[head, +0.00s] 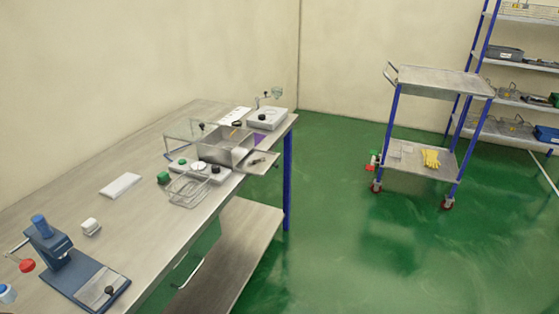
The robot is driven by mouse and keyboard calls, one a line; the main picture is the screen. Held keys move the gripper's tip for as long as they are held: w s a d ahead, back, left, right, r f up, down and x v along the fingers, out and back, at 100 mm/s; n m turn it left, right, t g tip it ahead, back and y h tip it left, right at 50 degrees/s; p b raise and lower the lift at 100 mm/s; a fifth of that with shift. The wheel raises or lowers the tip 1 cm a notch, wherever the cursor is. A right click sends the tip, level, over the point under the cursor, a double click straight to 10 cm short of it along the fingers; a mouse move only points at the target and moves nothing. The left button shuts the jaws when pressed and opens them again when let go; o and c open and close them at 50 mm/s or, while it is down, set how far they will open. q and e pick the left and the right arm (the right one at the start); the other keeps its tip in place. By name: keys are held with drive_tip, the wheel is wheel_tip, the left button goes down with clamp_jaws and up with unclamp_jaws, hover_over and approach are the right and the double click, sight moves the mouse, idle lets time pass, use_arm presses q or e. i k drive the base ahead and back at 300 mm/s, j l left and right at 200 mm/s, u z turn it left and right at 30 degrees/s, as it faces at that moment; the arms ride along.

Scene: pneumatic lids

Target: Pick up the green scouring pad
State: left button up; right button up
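A small dark green block (163,178) lies on the workbench, just left of the wire basket. It may be the green scouring pad, but it is too small to tell for sure. Another green item (555,99) sits at the right picture edge on the shelf rack, partly cut off and unclear. Neither of my grippers is in view.
The long workbench (150,140) carries a clear-lidded metal box (228,153), a wire basket (188,190), a white block (120,185) and a blue press (50,245). A trolley (440,80) holds yellow gloves (431,158) below. The green floor (380,260) between is clear.

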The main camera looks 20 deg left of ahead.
sight(163, 178)
drive_tip(key=u, duration=1.5)
